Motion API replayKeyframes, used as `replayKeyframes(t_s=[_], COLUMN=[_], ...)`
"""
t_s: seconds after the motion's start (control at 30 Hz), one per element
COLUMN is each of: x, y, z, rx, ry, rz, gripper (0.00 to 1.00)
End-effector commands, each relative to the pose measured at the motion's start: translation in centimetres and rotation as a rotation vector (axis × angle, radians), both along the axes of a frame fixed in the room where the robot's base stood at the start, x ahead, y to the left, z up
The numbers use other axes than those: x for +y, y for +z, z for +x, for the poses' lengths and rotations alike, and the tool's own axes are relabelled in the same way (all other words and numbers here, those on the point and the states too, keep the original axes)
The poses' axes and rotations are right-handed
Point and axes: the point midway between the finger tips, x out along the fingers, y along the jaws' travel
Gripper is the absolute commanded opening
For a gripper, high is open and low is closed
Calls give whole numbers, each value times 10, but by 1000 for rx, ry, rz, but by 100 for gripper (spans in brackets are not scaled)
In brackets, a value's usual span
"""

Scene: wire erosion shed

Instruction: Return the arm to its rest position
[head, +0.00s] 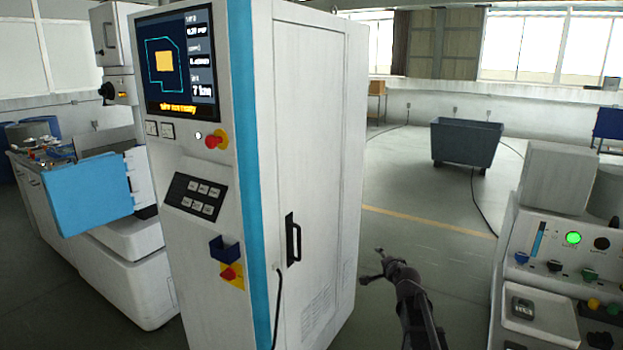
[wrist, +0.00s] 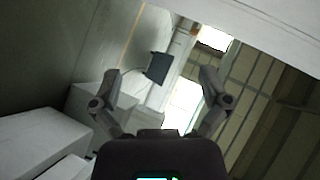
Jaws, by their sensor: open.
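My gripper (head: 371,264) is in the lower right-middle of the head view, at the end of my dark arm, which comes up from the bottom edge. It is in the open space just right of the white control cabinet (head: 318,150). The wrist view shows my gripper (wrist: 160,85) with its two fingers spread apart and nothing between them. No object is held. From the head view I cannot tell whether the fingers touch the cabinet; a gap seems to lie between them.
A machine with a blue panel (head: 92,192) stands at the left. A white console with a green light (head: 573,238) stands at the right. A dark grey bin (head: 466,143) is farther back, with a cable (head: 474,195) on the floor. Open floor (head: 420,235) lies between.

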Motion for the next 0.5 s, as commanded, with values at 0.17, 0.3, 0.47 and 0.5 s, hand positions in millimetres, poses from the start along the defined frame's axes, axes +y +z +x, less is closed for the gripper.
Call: replayKeyframes(t_s=[0.17,0.3,0.47,0.5], x=[34,51,61,62], y=[-26,-46,-66,-70], z=[-54,-98,-154,-169], rx=[181,324,493,535], ry=[195,347,521,564], rz=[-205,-356,-515,-553], gripper=[96,96,96,96])
